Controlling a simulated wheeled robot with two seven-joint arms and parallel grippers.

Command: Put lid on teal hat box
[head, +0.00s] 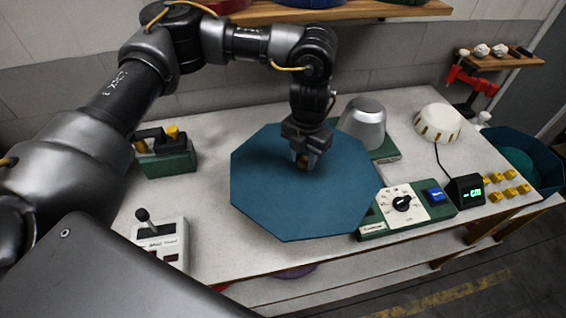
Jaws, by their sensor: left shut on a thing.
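The teal octagonal lid (268,195) is in the middle of the head view, above the worktable. My left gripper (303,163) comes down over its middle and is shut on a small brown knob there. The lid covers part of the table and overlaps the edge of the green control panel in the picture. The teal hat box (550,178) stands open at the far right, beyond the table's end. A rounded green thing (518,160) shows inside it. The box's lower part is hidden by the table. My right gripper is not in view.
On the pale worktable (225,253) are a lever box (160,243), a green tool block (165,155), a silver dome (363,122), a dial panel (405,203), a small display (465,191), several yellow blocks (510,175) and a white round thing (438,122). A red clamp (470,80) stands near the box.

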